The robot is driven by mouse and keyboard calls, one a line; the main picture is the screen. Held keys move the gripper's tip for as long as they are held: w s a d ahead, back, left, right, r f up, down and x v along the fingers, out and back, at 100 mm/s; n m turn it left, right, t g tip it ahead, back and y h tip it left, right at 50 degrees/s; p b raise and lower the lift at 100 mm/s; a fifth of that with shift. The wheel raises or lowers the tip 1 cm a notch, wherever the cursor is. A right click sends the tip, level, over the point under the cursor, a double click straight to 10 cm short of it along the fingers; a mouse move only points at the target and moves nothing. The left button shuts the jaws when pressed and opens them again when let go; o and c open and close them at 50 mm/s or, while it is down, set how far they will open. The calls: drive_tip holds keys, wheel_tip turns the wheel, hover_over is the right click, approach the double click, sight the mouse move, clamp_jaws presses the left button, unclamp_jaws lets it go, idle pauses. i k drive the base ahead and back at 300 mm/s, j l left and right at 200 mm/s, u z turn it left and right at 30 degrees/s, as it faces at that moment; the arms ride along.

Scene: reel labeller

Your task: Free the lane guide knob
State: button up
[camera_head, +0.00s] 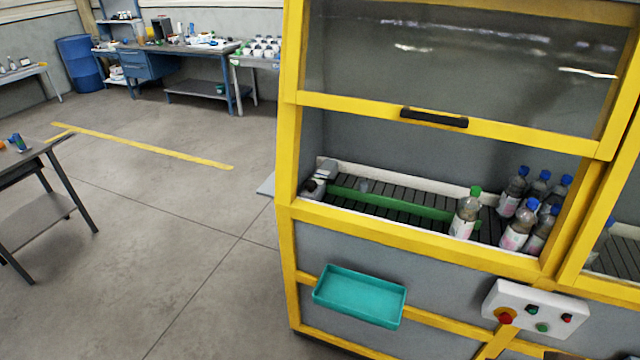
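The green lane guide (395,206) runs along the dark slatted conveyor (400,228) inside the yellow-framed machine. A small greyish piece (363,186) stands by the guide; I cannot tell whether it is the knob. A bottle with a green cap (466,214) stands at the guide's right end and seems close to it or touching it. Several bottles with blue caps (518,228) stand grouped to its right. A greyish object (318,181) sits at the conveyor's left end, too small to make out. My gripper is not in view.
The clear hatch with a black handle (433,118) is above the opening, which is uncovered below it. A teal tray (360,296) and a control panel (535,308) jut from the machine's front.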

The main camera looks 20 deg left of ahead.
sight(311, 185)
drive_tip(key=j, duration=0.75)
drive_tip(key=i+j, duration=0.15)
drive_tip(key=j, duration=0.6)
